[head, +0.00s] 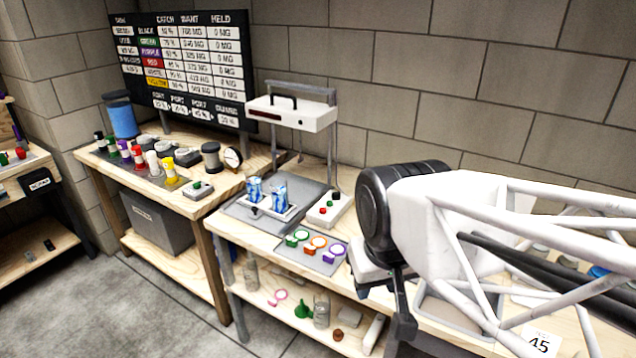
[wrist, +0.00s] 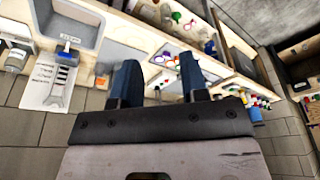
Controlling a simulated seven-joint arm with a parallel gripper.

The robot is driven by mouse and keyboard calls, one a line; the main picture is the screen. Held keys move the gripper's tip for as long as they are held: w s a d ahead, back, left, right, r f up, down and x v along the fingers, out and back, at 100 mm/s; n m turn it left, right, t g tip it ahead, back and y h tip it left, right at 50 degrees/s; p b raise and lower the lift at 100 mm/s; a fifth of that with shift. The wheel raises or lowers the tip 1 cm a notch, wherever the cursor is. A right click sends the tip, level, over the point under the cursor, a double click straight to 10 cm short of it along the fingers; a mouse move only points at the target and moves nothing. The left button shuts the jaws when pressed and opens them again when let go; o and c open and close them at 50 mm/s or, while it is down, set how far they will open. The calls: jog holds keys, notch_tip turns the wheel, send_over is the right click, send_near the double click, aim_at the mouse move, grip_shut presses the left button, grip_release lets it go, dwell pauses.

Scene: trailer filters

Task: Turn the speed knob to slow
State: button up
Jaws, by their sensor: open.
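No knob marked as the speed knob can be made out. A white control box (head: 328,209) with a red and a green button stands on the near bench, beside the tray holding two blue-and-white packs. A smaller grey box (head: 197,190) with small coloured controls sits on the left bench. Their labels are too small to read. My gripper (wrist: 158,80) is open, with two dark blue fingers apart and nothing between them in the wrist view. In the head view my arm hangs over the near bench, right of the white control box, and hides part of the bench.
Coloured rings lie on a grey mat (head: 318,252) at the bench front. A white machine (head: 291,114) stands on posts above the bench. Coloured-cap bottles, a gauge (head: 233,158) and a blue jar (head: 122,116) occupy the left bench. A grey basin (wrist: 78,27) shows in the wrist view.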

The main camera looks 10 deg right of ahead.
jog(key=w+d+r+m, duration=0.1)
jog(key=w+r+m, duration=0.1)
jog(key=w, duration=0.7)
jog(key=w+d+r+m, duration=0.1)
jog(key=w+r+m, duration=0.15)
jog(key=w, duration=0.65)
jog(key=m+g, duration=0.3)
jog(key=m, duration=0.9)
send_over(336, 195)
notch_tip(336, 195, down, 23)
jog(key=shift+w+r, duration=0.1)
jog(key=shift+w+f, duration=0.3)
jog(key=shift+f, duration=0.05)
jog(key=shift+f, duration=3.9)
